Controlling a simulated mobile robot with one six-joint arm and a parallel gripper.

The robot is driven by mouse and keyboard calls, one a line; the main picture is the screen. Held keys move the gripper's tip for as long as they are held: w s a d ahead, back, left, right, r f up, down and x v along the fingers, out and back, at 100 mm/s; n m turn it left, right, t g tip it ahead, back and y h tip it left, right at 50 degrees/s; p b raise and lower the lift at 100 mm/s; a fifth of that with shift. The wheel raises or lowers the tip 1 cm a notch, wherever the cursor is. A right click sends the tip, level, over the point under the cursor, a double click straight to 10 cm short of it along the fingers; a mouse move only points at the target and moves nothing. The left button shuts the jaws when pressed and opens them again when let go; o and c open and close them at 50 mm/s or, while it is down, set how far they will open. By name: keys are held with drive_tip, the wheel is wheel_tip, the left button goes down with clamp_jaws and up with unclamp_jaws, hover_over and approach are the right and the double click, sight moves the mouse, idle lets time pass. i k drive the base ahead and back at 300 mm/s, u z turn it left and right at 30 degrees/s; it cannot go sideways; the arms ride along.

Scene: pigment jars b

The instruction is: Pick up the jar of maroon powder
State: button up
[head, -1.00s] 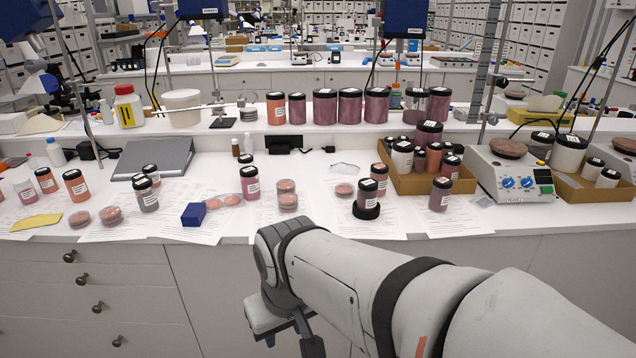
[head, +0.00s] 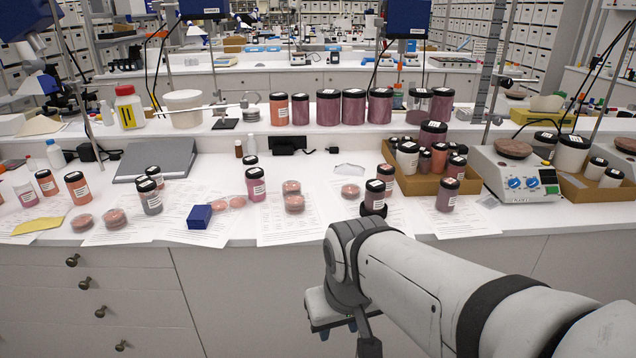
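Several dark-capped jars hold maroon or purple-red powder, and I cannot tell from the labels which one is meant. One jar (head: 447,194) stands on a paper at the front right of the bench. Another jar (head: 375,193) stands left of it, at or behind a black ring, its base partly hidden by my arm. A wide maroon jar (head: 432,134) is in the cardboard box. Large maroon jars (head: 353,107) stand in a row on the raised back shelf. My gripper (head: 346,335) hangs low in front of the bench, below its top, apart from every jar. Its fingertips are unclear.
The cardboard box (head: 428,185) holds several small jars. A hotplate (head: 515,180) stands to its right. Petri dishes (head: 294,202), a blue block (head: 199,216) and a grey jar (head: 149,198) lie or stand on papers. The bench front edge and drawers (head: 90,300) lie ahead.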

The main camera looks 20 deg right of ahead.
sight(374, 201)
drive_tip(key=u, duration=0.05)
drive_tip(key=i, duration=1)
drive_tip(key=z, duration=0.05)
